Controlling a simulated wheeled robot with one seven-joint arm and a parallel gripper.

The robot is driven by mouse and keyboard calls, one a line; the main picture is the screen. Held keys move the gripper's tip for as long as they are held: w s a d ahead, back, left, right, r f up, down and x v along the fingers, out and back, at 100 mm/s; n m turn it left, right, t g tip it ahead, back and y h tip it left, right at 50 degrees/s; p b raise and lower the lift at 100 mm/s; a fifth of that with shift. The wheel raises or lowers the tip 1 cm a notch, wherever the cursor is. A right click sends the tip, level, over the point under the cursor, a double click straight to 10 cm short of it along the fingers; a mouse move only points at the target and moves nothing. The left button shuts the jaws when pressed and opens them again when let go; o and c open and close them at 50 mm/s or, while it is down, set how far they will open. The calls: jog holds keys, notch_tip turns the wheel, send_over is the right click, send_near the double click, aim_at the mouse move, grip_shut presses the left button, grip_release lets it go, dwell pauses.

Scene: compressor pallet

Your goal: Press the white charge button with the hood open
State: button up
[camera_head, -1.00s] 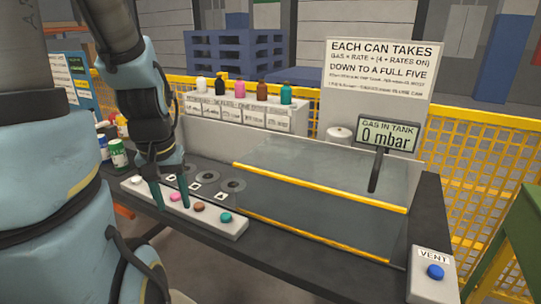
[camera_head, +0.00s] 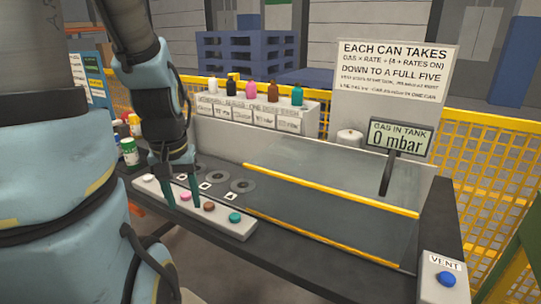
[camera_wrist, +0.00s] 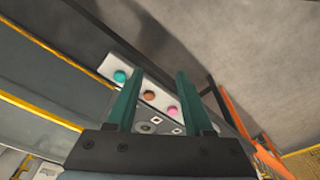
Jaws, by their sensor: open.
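The white button (camera_head: 148,178) is at the left end of a pale button strip (camera_head: 222,222) on the bench's front. It stands out of my gripper's left finger's way in the head view, and does not show in the wrist view. My gripper (camera_head: 184,204) points down, open and empty, its tips right of the white button around the pink button (camera_head: 185,195). In the wrist view my gripper (camera_wrist: 160,72) has the brown button (camera_wrist: 149,95) between its fingers. The clear hood (camera_head: 330,170) has a yellow upper edge, apart from a lower yellow bar. I cannot tell whether it is raised.
A sign (camera_head: 395,75) and a gauge (camera_head: 400,138) reading 0 mbar stand behind. A blue vent button (camera_head: 446,279) is at the right. Bottles stand on a labelled shelf (camera_head: 255,110). Cans (camera_head: 129,152) stand at the left. A teal button (camera_head: 235,217) ends the strip.

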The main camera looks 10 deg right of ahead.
jog(key=shift+c, duration=0.3)
grip_shut()
dwell(1.4)
